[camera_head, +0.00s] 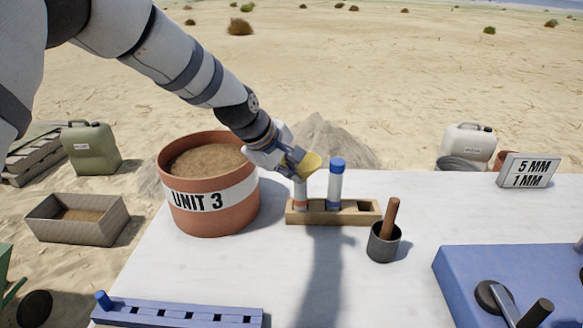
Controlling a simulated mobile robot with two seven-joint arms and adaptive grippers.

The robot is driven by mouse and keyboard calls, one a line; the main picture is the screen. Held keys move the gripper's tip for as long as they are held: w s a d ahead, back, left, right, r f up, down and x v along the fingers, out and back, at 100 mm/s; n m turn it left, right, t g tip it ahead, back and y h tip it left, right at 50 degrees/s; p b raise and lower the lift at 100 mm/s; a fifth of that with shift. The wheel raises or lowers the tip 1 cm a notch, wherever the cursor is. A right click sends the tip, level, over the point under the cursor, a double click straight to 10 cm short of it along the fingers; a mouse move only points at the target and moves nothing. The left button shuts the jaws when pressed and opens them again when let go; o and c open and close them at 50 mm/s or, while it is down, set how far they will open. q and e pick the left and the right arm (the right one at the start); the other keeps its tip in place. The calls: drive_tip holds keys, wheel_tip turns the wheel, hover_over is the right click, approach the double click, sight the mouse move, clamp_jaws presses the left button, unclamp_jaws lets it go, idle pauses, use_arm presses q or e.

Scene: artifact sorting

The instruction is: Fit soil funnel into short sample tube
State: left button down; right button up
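The yellow soil funnel (310,165) is held at the tip of my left gripper (294,158), right above the short sample tube. The funnel looks tilted, its mouth facing up and to the right. The short sample tube (300,193) stands upright in the left part of a wooden rack (322,217). The fingers hide the funnel's lower end, so I cannot tell whether its spout is inside the tube or only over it. A taller tube with a blue cap (337,164) stands to the right in the same rack. My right gripper is not in view.
A terracotta pot of soil marked UNIT 3 (214,200) stands close left of the rack. A dark cup with a brown pestle (382,245) is at its right. A blue case (465,265) and a blue slotted strip (180,312) lie nearer. The white table's middle front is clear.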

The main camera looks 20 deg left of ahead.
use_arm(q)
drive_tip(key=shift+f, duration=0.15)
drive_tip(key=c, duration=1.7)
unclamp_jaws()
drive_tip(key=v, duration=1.2)
